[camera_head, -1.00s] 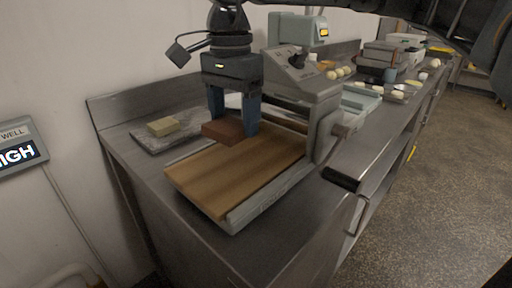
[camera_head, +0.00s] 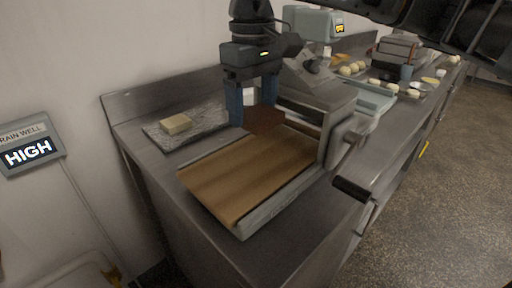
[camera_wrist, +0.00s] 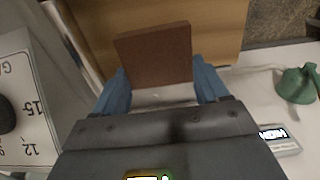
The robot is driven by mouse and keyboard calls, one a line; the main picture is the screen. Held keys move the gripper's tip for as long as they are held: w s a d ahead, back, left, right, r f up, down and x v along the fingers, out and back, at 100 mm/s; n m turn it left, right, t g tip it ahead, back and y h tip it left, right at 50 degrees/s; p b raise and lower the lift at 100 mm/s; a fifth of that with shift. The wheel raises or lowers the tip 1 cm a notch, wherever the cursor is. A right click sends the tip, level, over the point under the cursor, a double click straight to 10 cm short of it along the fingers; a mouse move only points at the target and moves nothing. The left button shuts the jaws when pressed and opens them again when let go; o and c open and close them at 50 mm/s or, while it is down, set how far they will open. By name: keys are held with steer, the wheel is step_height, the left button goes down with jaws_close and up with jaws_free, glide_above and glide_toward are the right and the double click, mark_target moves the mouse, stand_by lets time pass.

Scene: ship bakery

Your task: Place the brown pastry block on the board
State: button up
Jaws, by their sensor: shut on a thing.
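The brown pastry block (camera_head: 264,120) is between the two blue fingers of my gripper (camera_head: 254,108), just above the far end of the wooden board (camera_head: 240,178). The block also shows in the wrist view (camera_wrist: 155,55), with a blue finger at each side and the board (camera_wrist: 220,25) behind it. My gripper (camera_wrist: 160,88) is shut on the block. I cannot tell whether the block's underside touches the board.
A pale yellow block (camera_head: 176,124) lies on a grey slab (camera_head: 205,122) left of the board. A grey machine (camera_head: 320,100) with a dial and a black-gripped handle (camera_head: 352,188) stands at the board's right. Dough balls and trays are farther along the counter.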

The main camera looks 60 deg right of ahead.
mark_target(253, 155)
steer(key=shift+f, duration=3.95)
steer(key=shift+f, duration=0.2)
steer(key=o, duration=1.2)
steer(key=shift+r, duration=0.1)
steer(key=shift+r, duration=0.1)
steer(key=shift+r, duration=0.2)
step_height(253, 155, up, 12)
steer(key=shift+f, duration=0.2)
